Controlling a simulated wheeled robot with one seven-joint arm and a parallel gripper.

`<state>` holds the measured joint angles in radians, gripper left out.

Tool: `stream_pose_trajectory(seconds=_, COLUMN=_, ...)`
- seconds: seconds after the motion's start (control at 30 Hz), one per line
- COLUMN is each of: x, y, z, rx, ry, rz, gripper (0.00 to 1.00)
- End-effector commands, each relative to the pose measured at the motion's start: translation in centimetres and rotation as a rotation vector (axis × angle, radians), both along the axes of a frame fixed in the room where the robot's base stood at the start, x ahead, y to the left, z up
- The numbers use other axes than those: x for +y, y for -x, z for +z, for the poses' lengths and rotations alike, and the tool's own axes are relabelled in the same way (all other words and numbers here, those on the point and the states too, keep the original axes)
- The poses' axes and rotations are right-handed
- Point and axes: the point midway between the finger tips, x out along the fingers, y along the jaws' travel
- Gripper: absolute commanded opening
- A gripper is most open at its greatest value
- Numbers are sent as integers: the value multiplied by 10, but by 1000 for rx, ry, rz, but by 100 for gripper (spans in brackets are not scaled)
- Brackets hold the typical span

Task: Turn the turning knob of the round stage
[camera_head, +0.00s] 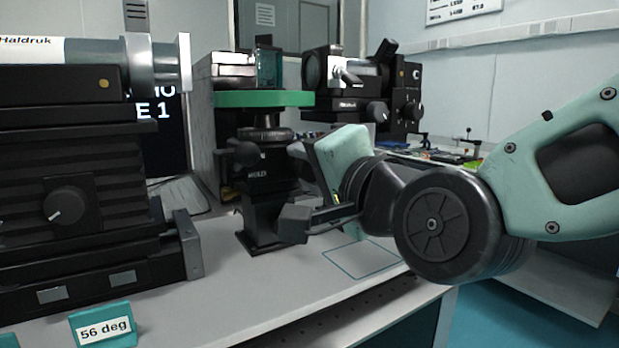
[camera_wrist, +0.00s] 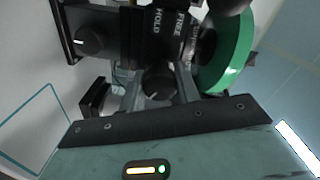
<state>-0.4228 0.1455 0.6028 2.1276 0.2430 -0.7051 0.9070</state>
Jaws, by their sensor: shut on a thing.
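The round stage has a green disc (camera_head: 262,98) on a black body and post (camera_head: 263,215), standing upright on the grey bench. In the wrist view the disc (camera_wrist: 236,50) is at the right, and the stage's black body (camera_wrist: 160,35) carries the words HOLD and FREE. The turning knob (camera_wrist: 158,83) is black with a white line and sits between the fingers. My gripper (camera_head: 293,188) reaches in from the right and is shut on this knob, as the wrist view (camera_wrist: 159,88) shows. In the head view the knob is not clearly visible.
A large black device with a knob (camera_head: 66,205) fills the left. A teal sign reading 56 deg (camera_head: 103,325) stands before it. A black ball handle (camera_head: 245,153) juts from the stage. Another black device (camera_head: 375,90) is behind. The bench (camera_head: 235,300) is clear in front.

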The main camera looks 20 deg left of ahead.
Motion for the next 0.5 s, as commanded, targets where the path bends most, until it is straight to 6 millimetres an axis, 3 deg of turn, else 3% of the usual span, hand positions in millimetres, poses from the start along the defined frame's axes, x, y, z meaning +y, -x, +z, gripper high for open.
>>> stream_pose_trajectory(seconds=0.5, x=0, y=1, z=-3, rx=286, ry=-237, rz=1, gripper=9)
